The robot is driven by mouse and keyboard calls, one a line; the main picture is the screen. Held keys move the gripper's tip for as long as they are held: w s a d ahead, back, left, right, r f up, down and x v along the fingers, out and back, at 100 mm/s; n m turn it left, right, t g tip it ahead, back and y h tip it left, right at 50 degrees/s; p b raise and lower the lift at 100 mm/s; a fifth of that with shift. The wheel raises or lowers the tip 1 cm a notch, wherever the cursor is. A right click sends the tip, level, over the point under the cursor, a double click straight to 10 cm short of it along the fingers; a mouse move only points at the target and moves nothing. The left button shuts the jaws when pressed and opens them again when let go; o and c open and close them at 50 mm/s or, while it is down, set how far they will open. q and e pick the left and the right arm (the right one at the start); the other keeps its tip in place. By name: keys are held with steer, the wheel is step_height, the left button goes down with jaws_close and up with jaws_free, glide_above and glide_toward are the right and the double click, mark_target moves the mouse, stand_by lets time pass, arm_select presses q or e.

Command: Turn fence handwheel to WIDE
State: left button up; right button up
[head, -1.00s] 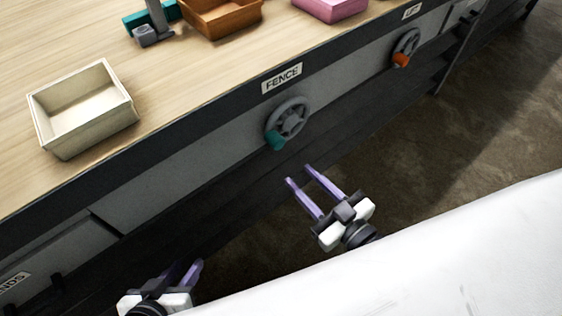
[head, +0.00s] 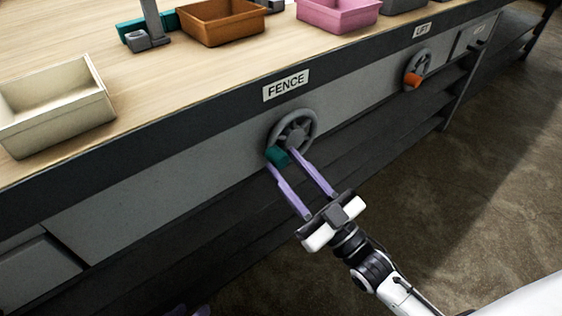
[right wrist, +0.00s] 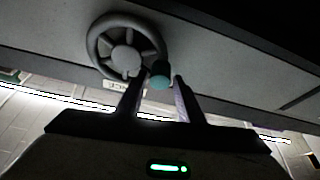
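The grey fence handwheel (head: 306,120) is mounted on the bench's front panel under a FENCE label (head: 286,85). Its teal knob (head: 277,156) sits at the wheel's lower left in the head view. In the right wrist view the wheel (right wrist: 95,40) is at upper left, and the knob (right wrist: 160,79) shows between my fingertips. My right gripper (head: 281,160) is open, with its purple fingers on either side of the knob; contact cannot be told. Only the purple tips of my left gripper (head: 192,311) show at the bottom edge. No WIDE mark is readable.
A second handwheel with an orange knob (head: 412,80) is to the right under a LIFT label (head: 422,30). A cream bin (head: 60,110), brown bin (head: 225,28) and pink bin (head: 340,18) stand on the bench top. The floor (head: 480,200) at right is clear.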

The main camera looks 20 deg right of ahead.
steer(key=shift+x, duration=1.25)
jaws_close()
